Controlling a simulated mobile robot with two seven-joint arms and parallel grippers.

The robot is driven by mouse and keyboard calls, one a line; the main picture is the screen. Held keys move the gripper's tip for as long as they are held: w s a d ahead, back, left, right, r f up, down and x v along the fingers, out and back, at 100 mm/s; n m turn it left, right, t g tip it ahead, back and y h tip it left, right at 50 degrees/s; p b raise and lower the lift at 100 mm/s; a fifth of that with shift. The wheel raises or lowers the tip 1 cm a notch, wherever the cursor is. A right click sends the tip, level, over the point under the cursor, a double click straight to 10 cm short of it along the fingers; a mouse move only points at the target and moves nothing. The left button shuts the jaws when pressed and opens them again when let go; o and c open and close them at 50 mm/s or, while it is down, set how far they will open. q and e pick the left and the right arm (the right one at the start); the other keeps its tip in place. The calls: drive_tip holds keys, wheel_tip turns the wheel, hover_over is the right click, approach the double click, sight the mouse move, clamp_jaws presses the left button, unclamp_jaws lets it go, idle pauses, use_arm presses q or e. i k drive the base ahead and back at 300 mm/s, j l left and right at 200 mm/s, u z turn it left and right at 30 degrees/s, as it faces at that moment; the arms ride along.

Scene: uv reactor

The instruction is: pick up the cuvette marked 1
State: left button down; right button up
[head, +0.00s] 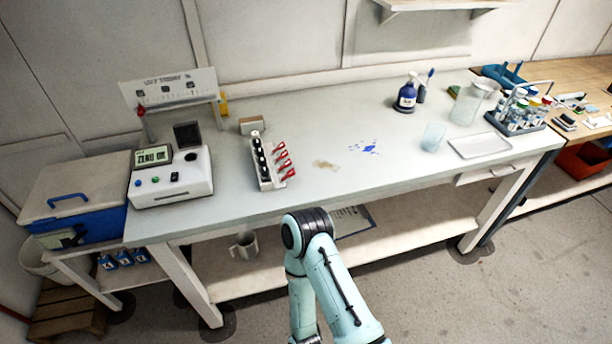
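A white rack (268,186) stands on the left half of the bench. It holds a row of small dark-capped vials (258,151) that look like cuvettes. Red tags or clips (282,160) stick out along its right side. The marks are too small to read, so I cannot tell which one is marked 1. One of my arms shows at the bottom middle, bent in front of the bench. Neither gripper is in view.
A white instrument (172,186) with a small screen stands left of the rack. A small box (251,124) is behind the rack. Farther right are a blue spray bottle (406,97), a clear beaker (433,136) and a white tray (479,145). The bench middle is clear except for stains.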

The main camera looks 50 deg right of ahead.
sight(265, 171)
drive_tip(key=z, duration=1.35)
drive_tip(key=i+l, duration=0.15)
drive_tip(key=l, duration=0.2)
drive_tip(key=i+l+u, duration=0.1)
drive_tip(key=l, duration=0.25)
drive_tip(key=i+l, duration=0.25)
drive_tip(key=l, duration=0.1)
